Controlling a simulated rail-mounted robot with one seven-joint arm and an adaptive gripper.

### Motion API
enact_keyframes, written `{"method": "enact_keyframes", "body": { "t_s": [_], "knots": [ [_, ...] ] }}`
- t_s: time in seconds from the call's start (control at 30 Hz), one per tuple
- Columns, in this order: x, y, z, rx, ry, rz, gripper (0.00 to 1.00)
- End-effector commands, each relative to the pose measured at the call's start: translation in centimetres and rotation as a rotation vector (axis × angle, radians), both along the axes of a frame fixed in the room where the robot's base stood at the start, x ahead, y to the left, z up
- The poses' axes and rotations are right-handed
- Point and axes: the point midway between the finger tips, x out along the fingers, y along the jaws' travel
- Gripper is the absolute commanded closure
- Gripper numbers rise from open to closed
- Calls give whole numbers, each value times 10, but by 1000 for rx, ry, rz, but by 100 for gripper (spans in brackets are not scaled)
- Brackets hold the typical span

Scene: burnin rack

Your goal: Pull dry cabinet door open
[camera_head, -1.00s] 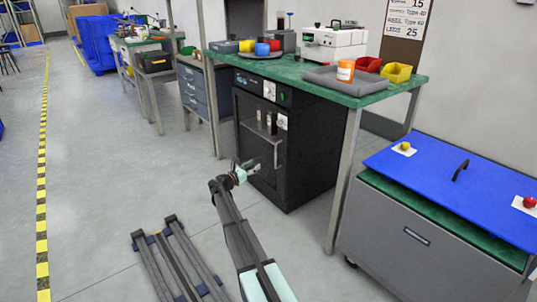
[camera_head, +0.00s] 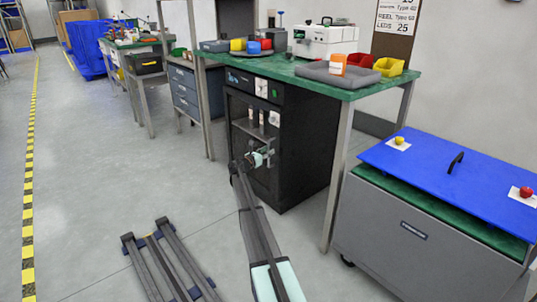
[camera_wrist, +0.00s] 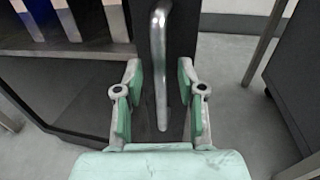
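The dry cabinet (camera_head: 302,145) is a black cabinet under the green-topped bench. Its front has a dark see-through door (camera_head: 240,122) with shelves and light items behind it; I cannot tell whether it is fully closed. My gripper (camera_head: 262,158) is at the door's front, toward its right side. In the wrist view a silver vertical bar handle (camera_wrist: 159,70) stands between the two fingers of my open gripper (camera_wrist: 160,105). The fingers are on either side of the handle's lower part, with gaps visible on both sides. Shelf contents show at the upper left.
The green bench (camera_head: 345,85) above holds a grey tray, bins and a white machine. A bench leg (camera_head: 337,170) stands right of the cabinet. A grey cart with a blue top (camera_head: 440,165) is at the right.

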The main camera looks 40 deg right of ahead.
Motion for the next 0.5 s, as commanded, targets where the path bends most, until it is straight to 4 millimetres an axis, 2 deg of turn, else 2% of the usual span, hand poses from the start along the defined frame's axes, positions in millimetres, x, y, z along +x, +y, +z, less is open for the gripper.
{"method": "enact_keyframes", "body": {
  "t_s": [0.17,0.47,0.5],
  "knots": [
    [3,-12,0,0,0,-1,61],
    [3,-14,0,0,0,-1,61],
    [3,-14,0,0,0,-1,68]
  ]
}}
